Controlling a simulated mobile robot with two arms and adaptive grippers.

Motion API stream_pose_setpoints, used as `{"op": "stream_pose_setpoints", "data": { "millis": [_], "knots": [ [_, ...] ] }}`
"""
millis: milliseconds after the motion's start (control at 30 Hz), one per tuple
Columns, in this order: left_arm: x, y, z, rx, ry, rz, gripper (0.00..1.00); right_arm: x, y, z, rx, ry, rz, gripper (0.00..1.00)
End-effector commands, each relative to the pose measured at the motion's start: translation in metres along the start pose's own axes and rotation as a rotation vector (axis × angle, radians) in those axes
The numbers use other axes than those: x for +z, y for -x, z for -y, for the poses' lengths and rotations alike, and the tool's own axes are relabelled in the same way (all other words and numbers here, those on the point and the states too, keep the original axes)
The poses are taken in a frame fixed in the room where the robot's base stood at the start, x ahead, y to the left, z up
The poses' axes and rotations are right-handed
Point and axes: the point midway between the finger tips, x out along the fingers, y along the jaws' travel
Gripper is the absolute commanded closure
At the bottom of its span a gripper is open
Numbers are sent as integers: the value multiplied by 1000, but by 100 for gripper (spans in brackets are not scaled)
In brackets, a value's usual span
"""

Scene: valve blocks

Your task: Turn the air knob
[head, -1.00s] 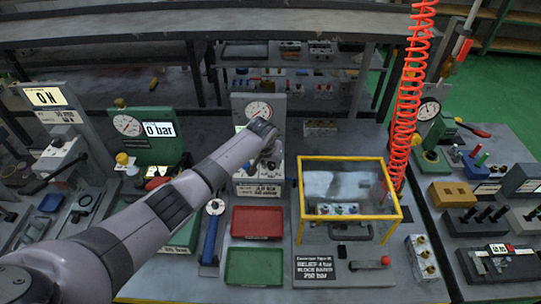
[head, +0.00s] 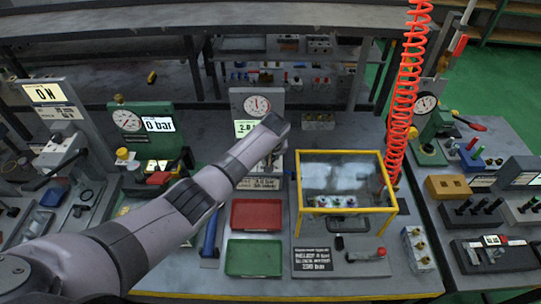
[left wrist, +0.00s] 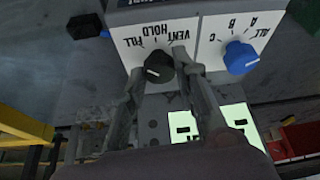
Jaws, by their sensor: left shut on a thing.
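In the left wrist view the black knob (left wrist: 159,67) sits on a white panel labelled FILL, HOLD and VENT, which appears upside down. My left gripper (left wrist: 158,72) has its two fingers on either side of this knob and is shut on it. In the head view the grey gauge panel (head: 238,96) carries a round dial (head: 257,104) and a green display, partly covered by my arm, beginning "2." My forearm and wrist hide the knob there. My right gripper is not in view.
A red tray (head: 256,229) and a green tray (head: 253,273) lie in front of the panel. A yellow-framed clear box (head: 345,155) stands to the right, with a coiled red hose (head: 404,110) behind it. A green gauge stand (head: 128,119) reading 0 bar is left.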

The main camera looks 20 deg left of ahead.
Motion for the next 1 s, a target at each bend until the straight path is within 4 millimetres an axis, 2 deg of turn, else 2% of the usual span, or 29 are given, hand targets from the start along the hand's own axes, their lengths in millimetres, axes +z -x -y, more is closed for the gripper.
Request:
{"op": "stream_pose_setpoints", "data": {
  "millis": [200, 233, 500, 833, 1000],
  "knots": [
    [0, 0, 0, 1, 2, 0, 100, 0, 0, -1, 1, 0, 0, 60],
    [0, 0, 0, 1, 2, 0, 71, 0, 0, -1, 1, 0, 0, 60],
    [0, 0, 0, 1, 0, 0, 53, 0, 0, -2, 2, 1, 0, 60],
    [0, 1, 0, 1, 0, 0, 52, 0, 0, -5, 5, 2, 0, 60],
    [-1, 12, 0, 2, 0, -1, 52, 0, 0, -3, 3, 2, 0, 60]
  ]
}}
